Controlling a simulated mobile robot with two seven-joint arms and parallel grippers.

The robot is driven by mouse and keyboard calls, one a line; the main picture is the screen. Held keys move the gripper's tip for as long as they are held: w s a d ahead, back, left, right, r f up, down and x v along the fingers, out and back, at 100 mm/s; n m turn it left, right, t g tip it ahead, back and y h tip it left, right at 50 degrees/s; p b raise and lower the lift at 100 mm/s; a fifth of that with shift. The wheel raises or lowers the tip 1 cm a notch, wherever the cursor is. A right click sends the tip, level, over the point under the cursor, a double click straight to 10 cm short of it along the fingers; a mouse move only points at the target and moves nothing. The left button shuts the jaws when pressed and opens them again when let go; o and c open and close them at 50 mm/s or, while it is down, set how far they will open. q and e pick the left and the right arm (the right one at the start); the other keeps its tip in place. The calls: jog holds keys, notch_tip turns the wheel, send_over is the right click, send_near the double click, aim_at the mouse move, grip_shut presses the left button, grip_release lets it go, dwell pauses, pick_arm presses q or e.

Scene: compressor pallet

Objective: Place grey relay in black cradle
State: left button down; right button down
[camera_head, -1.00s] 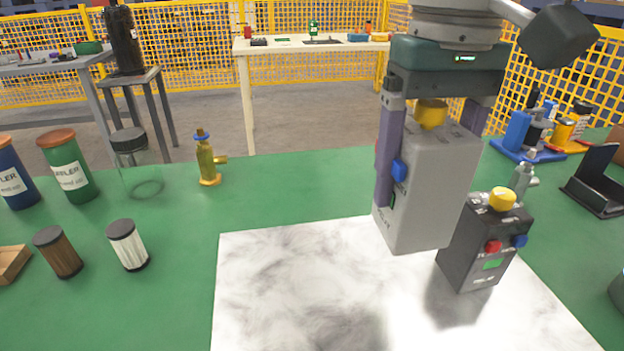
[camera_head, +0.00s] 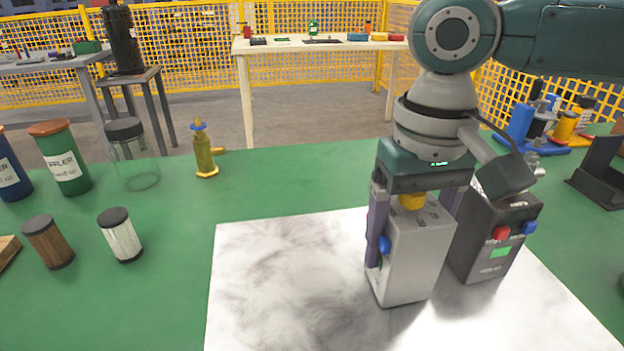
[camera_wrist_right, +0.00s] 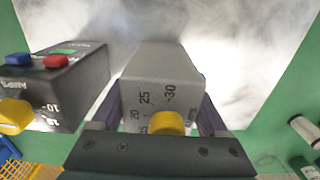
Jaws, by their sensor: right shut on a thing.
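The grey relay (camera_head: 412,260), with a yellow knob on top and a blue button on its side, is upright between the fingers of my right gripper (camera_head: 414,225). Its base is at or just above the white marbled mat; I cannot tell if it touches. In the right wrist view the relay (camera_wrist_right: 160,85) sits between both fingers, its dial numbers visible. The black cradle (camera_head: 598,178) stands empty at the far right of the green table, apart from the gripper. My left gripper is not in view.
A black relay (camera_head: 492,240) with red and blue buttons stands close to the right of the grey one. A brass valve (camera_head: 204,155), filters (camera_head: 120,237) and a green canister (camera_head: 62,160) stand at left. The mat's left part (camera_head: 270,280) is clear.

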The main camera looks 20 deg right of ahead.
grip_release()
jog(key=shift+f, duration=0.1)
